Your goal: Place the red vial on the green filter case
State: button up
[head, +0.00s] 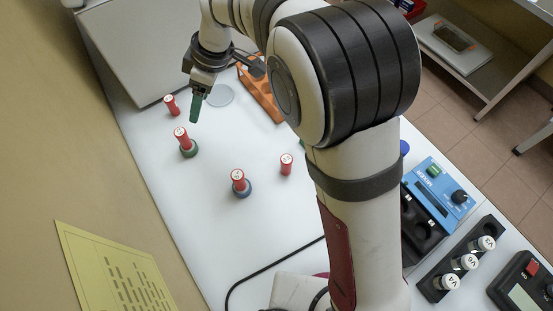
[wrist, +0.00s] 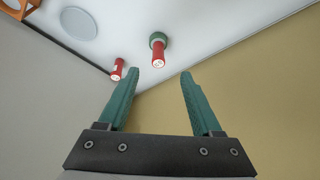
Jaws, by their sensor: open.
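A red vial with a white-marked cap (head: 181,134) stands on the green filter case (head: 188,150). They also show in the wrist view as a red vial (wrist: 158,55) on a green case (wrist: 157,37). A second red vial (head: 171,107) stands on the table behind it, and shows left in the wrist view (wrist: 117,71). Another red vial (head: 239,178) stands on a blue case (head: 241,190). One more red vial (head: 286,167) stands alone to the right. My gripper (head: 195,118) is open and empty, above the table near the back two vials. Its green fingers (wrist: 158,75) show nothing between them.
An orange rack (head: 262,95) and a pale round disc (head: 220,95) lie behind. A grey box stands at the back left. A blue device (head: 440,185) and a black rack of white-capped vials (head: 430,282) stand at the right. The front-left table is clear.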

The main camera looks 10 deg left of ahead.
jog(key=s+d+r+m+h, duration=0.1)
jog(key=s+d+r+m, duration=0.2)
jog(key=d+m, duration=0.35)
jog(key=s+d+r+m, duration=0.2)
jog(key=s+d+m, duration=0.15)
jog(key=d, duration=0.65)
jog(key=s+d+f+m+h, duration=0.1)
jog(key=s+d+f+m, duration=0.1)
jog(key=s+d+m, duration=1.1)
jog(key=shift+s+f+m, duration=0.15)
jog(key=shift+s+m, duration=0.25)
jog(key=shift+s, duration=0.45)
